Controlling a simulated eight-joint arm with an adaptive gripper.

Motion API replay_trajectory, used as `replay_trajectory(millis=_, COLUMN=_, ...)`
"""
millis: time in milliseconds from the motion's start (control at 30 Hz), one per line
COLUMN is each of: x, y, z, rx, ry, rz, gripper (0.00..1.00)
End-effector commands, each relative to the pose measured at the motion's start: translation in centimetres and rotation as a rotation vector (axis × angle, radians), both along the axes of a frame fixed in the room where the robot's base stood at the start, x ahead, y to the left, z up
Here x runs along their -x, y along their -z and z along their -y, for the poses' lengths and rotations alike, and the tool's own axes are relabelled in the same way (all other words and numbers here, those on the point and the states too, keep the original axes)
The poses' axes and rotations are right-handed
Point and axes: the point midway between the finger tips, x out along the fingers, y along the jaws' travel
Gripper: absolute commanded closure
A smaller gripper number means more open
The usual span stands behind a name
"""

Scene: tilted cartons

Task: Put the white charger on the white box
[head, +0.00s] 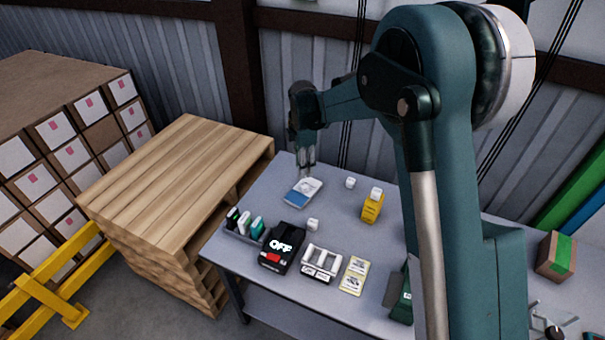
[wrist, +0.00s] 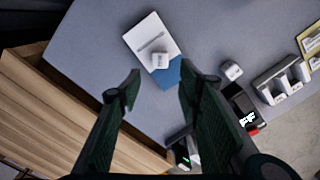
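The flat white box with a blue end (head: 295,198) lies on the table below my gripper. It also shows in the wrist view (wrist: 141,36), with a pen-like picture on its white part. A small white charger (wrist: 160,61) appears in the wrist view on this box, near the border of white and blue. In the head view it is hard to pick out against the box. My gripper (head: 307,169) is above the box. In the wrist view its fingers (wrist: 158,86) are wide apart, with the charger beyond the tips and nothing between them.
Another white cube (head: 313,225) stands behind the black OFF case (head: 278,250). One cube (head: 350,182) stands further back, and one (head: 376,193) sits on a yellow box (head: 372,209). A grey holder with small boxes (head: 240,232) is at left; wooden pallets (head: 180,165) adjoin the table.

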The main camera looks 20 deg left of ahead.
Motion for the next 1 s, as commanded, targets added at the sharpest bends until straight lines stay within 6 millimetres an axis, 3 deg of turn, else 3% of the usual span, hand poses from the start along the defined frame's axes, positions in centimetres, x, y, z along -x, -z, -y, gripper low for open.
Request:
replay_trajectory(millis=300, x=0.0, y=-2.0, z=0.0, rx=0.000, ry=0.000, rz=0.000, gripper=0.65)
replay_trajectory(millis=1000, x=0.0, y=-2.1, z=0.0, rx=0.000, ry=0.000, rz=0.000, gripper=0.65)
